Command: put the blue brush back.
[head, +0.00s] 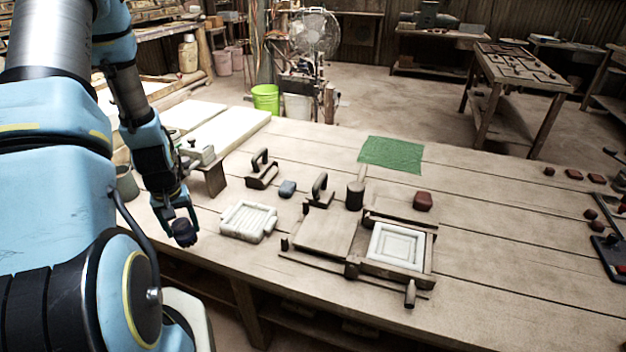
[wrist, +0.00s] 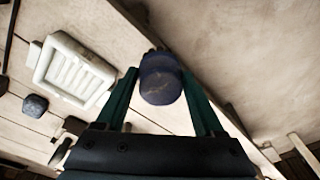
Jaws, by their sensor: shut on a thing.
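My gripper (head: 181,215) is shut on a dark blue, rounded piece, the blue brush (head: 184,232), at the table's near left edge. In the wrist view the brush (wrist: 161,80) sits between the two teal fingers of my gripper (wrist: 160,88). It shows end-on as a blunt dark blue cylinder; the rest of its shape is hidden. It appears beside the table edge, with floor behind it in the wrist view. A dark grey pot (head: 127,185) stands at the table's left end, partly hidden by my arm.
A white ribbed mould (head: 247,221) lies right of my gripper; a blue lump (head: 287,188) is behind it. The wooden press (head: 325,236) holds a white framed mould (head: 396,247). Dark handled tools (head: 262,170) stand farther back. A green mat (head: 391,154) lies at the back.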

